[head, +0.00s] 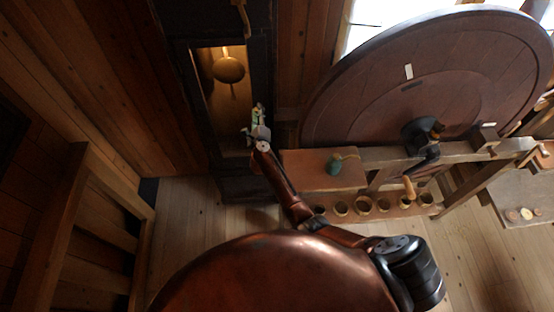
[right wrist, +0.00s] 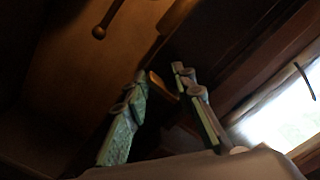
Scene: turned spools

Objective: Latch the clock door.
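The clock (head: 262,70) is a tall dark case at the upper middle of the head view. A round brass pendulum bob (head: 229,68) shows in its lit opening. I cannot tell whether its door is open or closed. My right gripper (head: 258,108) is in front of the case, at the right edge of the opening. In the right wrist view its two greenish fingers (right wrist: 160,73) are apart. A small brass piece (right wrist: 161,86) shows between them, perhaps the latch; contact cannot be told. The pendulum (right wrist: 99,32) shows at upper left there. My left gripper is out of view.
A large wooden wheel (head: 440,75) and its bench (head: 310,170) with a crank handle (head: 409,187) stand right of the clock. A green round object (head: 333,167) sits on the bench, above a row of cups (head: 362,205). A wooden railing (head: 75,200) stands at left.

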